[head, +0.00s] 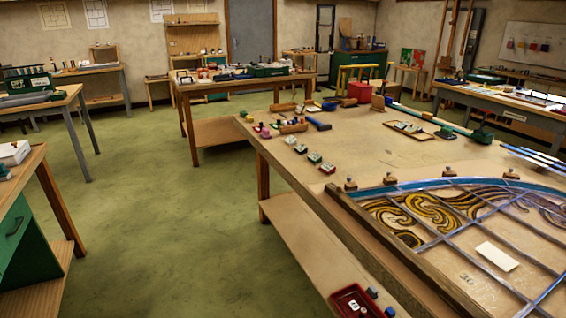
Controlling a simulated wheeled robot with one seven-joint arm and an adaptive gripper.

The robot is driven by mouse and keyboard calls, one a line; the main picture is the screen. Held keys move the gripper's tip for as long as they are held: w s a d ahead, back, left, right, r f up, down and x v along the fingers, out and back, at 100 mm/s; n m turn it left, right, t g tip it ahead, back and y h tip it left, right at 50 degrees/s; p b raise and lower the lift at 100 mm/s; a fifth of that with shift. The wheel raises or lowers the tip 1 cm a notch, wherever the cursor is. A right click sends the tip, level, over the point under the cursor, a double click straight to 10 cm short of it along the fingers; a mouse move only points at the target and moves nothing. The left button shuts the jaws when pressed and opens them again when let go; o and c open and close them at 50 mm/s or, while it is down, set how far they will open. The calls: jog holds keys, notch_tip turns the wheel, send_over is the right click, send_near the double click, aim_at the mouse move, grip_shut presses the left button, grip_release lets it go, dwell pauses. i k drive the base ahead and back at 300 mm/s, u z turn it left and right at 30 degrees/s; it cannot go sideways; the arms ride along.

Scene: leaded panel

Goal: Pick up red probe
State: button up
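I cannot make out a red probe for certain in the head view. Small red items (265,132) stand among other small pieces at the left end of the large workbench (375,150), too small to identify. A dark red tray or case (350,300) with a pale marked object in it lies at the bottom edge, partly cut off. My gripper is not in view, so its state and its distance from these things do not show.
The leaded panel (495,240) lies on the near right of the workbench, with a white card (497,256) on it. A wooden batten (390,243) runs along its left side. A red box (359,92) stands at the bench's far end. Green floor (150,220) is clear at left.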

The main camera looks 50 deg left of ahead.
aim_at(328, 168)
jog(key=u, duration=1.4)
